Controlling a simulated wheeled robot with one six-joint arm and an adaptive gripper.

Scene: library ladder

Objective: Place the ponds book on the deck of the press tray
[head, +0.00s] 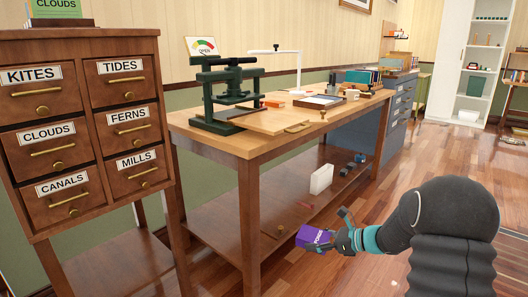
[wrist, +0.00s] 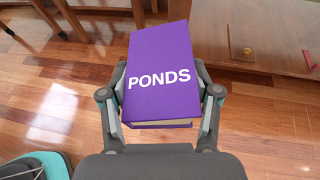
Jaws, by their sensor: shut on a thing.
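The ponds book (head: 315,238) is purple with white lettering. My gripper (head: 342,232) is shut on it and holds it in the air over the wood floor, in front of and lower than the table's top. In the wrist view the book (wrist: 158,70) lies between the two fingers, with PONDS readable on its cover and page edges toward me. The press tray (head: 262,121) appears to be the flat wooden board sticking out from the dark green press (head: 226,92) on the table. Its visible deck looks bare, and a wooden handle (head: 297,127) is at its front edge.
A wooden table (head: 250,150) with a lower shelf (head: 215,210) stands between my gripper and the press. A drawer cabinet (head: 85,130) with labelled drawers is at the left. A white lamp (head: 298,70) and a frame-like tray (head: 318,101) are farther along the table. Floor is open at right.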

